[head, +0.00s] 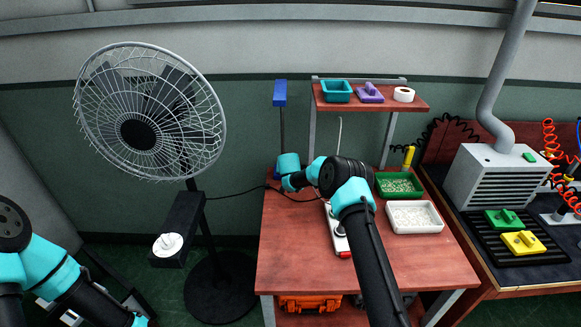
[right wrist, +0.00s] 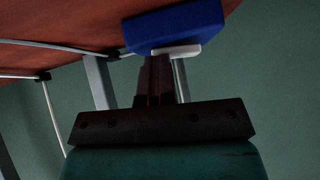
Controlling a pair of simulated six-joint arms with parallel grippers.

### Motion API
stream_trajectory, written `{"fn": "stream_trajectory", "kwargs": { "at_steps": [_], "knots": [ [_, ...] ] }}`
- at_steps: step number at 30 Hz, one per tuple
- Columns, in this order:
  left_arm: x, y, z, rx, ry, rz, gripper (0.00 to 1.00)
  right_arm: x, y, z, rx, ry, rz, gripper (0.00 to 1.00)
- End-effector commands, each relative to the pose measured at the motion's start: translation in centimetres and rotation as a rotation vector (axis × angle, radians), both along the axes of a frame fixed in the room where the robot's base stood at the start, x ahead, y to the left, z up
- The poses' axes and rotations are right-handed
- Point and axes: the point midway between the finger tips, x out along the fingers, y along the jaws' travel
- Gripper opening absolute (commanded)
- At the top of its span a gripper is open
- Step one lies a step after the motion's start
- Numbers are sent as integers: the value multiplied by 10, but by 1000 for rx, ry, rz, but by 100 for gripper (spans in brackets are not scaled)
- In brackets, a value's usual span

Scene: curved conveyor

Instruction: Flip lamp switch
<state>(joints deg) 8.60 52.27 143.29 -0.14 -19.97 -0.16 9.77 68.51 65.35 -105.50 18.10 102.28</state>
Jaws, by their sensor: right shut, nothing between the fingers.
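A blue block-like head (head: 280,93) stands on a thin dark post at the table's back left edge; it looks like the lamp, but I cannot make out a switch on it. In the right wrist view a blue block (right wrist: 175,25) with a white underside sits just beyond my right gripper (right wrist: 160,75). The right gripper's dark fingers are shut and empty, with tips close to the block; I cannot tell whether they touch. In the head view my right wrist is at the table's back left and its fingers are hard to make out. My left gripper is out of view.
The red-brown table (head: 300,270) holds a power strip (head: 337,235), a green tray (head: 399,186) and a white tray (head: 414,217). A raised shelf (head: 345,104) stands behind. A large fan (head: 150,115) stands at left. A cable crosses behind my right wrist.

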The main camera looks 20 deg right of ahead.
Motion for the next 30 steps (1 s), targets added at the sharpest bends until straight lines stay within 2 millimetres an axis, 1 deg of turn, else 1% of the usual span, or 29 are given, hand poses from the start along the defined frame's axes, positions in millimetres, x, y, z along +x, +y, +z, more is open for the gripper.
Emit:
{"fn": "stream_trajectory", "kwargs": {
  "at_steps": [1,10,11,18,30],
  "knots": [
    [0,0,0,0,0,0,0,1,9,1,3,2,14,0],
    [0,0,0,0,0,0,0,0,1,39,-1,-4,6,0],
    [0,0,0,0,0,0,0,-2,1,41,-2,-2,7,0],
    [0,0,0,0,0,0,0,-21,3,59,-3,-1,6,0],
    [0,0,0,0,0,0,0,-61,8,98,-3,-2,3,0]
  ]
}}
